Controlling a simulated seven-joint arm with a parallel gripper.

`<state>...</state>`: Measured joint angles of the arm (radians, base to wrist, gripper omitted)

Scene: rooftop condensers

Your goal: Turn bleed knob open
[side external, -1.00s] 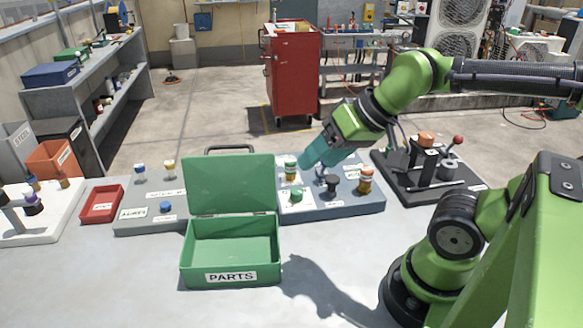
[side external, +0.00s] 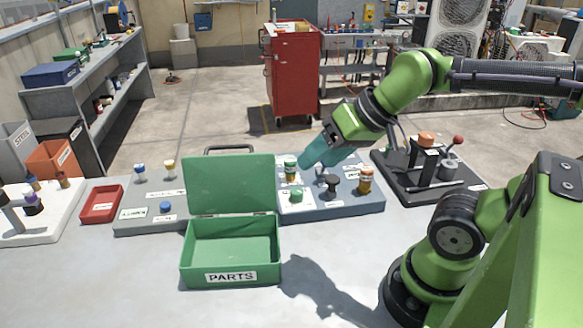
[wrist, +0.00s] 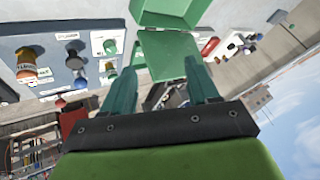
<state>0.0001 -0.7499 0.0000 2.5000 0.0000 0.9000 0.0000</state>
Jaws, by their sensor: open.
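A grey-blue panel (side external: 342,209) carries a low green knob (side external: 296,196), a black knob (side external: 332,184), an amber bottle-like part (side external: 366,180) and a green-and-white capped part (side external: 290,170). The labels are too small to show which is the bleed knob. My gripper (side external: 312,160), with teal fingers, is above the panel's far side, apart from the knobs. In the wrist view my gripper (wrist: 160,66) is open and empty. The black knob (wrist: 75,62) and green knob (wrist: 110,46) are left of the fingers there.
An open green PARTS box (side external: 231,277) stands left of the panel, its lid (side external: 232,183) raised. A black fixture (side external: 418,183) with a red-tipped lever is at the right. Another panel (side external: 130,226) and a red tray (side external: 101,205) lie left. The front bench surface is clear.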

